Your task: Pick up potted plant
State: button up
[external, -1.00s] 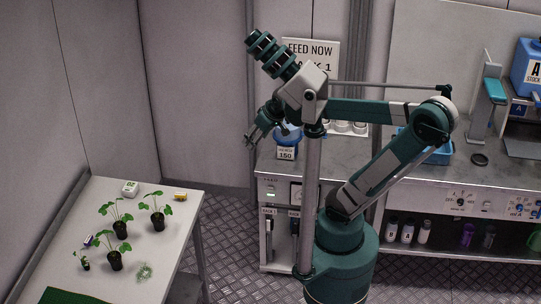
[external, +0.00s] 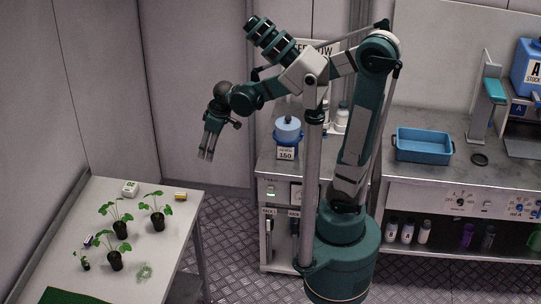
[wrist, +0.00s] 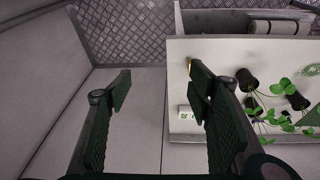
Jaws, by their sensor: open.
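Several potted plants in black pots stand on the white table at the left in the external view: one at the back right (external: 158,222), one in the middle (external: 121,229), one at the front (external: 115,260) and a smaller one (external: 85,264) at the left. My gripper (external: 206,157) is above and to the right of the table's back edge, pointing down, apart from all plants. In the wrist view, my gripper (wrist: 160,90) is open and empty. A black pot (wrist: 246,80) shows just right of its right finger, and more plants (wrist: 296,99) lie farther right.
The white table (external: 188,212) also holds a white box (external: 130,188), a small yellow item (external: 180,196), a green mat (external: 65,297) and a loose pale green patch (external: 144,271). A bench (external: 405,172) with a blue tray (external: 424,146) stands right.

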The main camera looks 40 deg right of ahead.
jog(key=s+a+f+n+g+p, duration=0.1)
jog(key=a+f+n+p, duration=0.1)
jog(key=a, duration=0.7)
jog(key=a+f+n+g+p, duration=0.1)
jog(key=a+f+n+p, duration=0.15)
jog(key=a, duration=0.55)
jog(key=n+g+h+p, duration=0.1)
jog(key=n+h+p, duration=0.1)
jog(key=n, duration=0.1)
send_over(158, 217)
jog(key=shift+m, duration=0.25)
jog(key=f, duration=0.6)
jog(key=shift+w+d+f, duration=0.15)
jog(key=shift+d+f, duration=0.15)
jog(key=shift+d, duration=0.1)
jog(key=shift+s+a+f, duration=0.2)
jog(key=shift+s+a, duration=0.05)
jog(key=shift+a, duration=0.05)
jog(key=shift+f+b, duration=0.3)
jog(key=shift+f, duration=1)
jog(key=shift+f, duration=0.1)
jog(key=shift+w+f, duration=0.1)
jog(key=shift+f, duration=2.45)
jog(key=shift+c, duration=0.5)
jog(key=c, duration=0.9)
